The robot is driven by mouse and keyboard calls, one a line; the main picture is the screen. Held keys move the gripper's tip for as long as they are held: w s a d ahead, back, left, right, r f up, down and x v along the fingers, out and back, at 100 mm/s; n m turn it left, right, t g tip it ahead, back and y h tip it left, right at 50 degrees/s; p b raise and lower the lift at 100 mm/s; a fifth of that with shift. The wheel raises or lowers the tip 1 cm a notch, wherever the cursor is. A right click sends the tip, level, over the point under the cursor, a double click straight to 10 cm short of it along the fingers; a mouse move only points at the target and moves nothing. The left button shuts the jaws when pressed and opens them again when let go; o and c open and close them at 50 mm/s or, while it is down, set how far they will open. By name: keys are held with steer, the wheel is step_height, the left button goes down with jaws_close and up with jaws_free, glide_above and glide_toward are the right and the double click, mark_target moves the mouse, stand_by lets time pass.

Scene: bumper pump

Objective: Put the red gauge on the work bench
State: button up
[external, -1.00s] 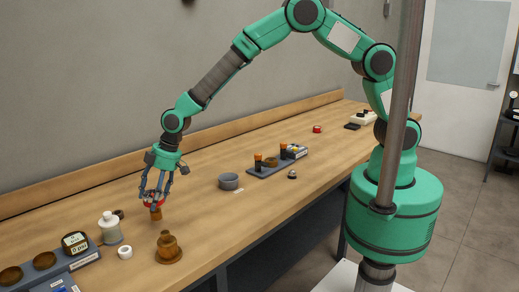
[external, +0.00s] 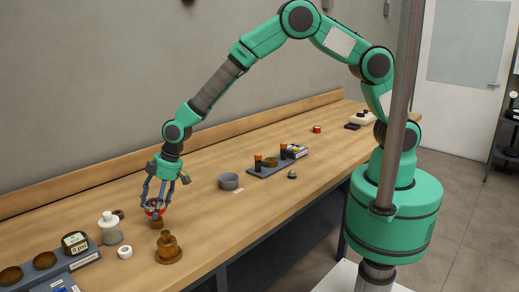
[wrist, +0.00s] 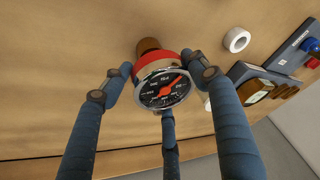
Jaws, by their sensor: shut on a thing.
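The red gauge (external: 151,205) has a red rim, a black dial and a brass stem. It is held between the fingers of my gripper (external: 156,211), low over the work bench (external: 212,210). In the wrist view, the fingers of my gripper (wrist: 160,84) close around the gauge (wrist: 152,70), with the dial facing the camera and the stem pointing away. The stem end points down at the bench; I cannot tell whether it touches the wood. The fingers hide part of the gauge in the external view.
A brass fitting (external: 168,246) stands just in front of my gripper. A grey cup (external: 229,181) stands to the right, with bare wood between.

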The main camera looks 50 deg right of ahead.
steer(key=shift+f, duration=0.15)
steer(key=o, duration=1.6)
steer(key=shift+c, duration=0.2)
steer(key=shift+r, duration=0.2)
steer(key=p+v, duration=0.1)
steer(key=v, duration=1.1)
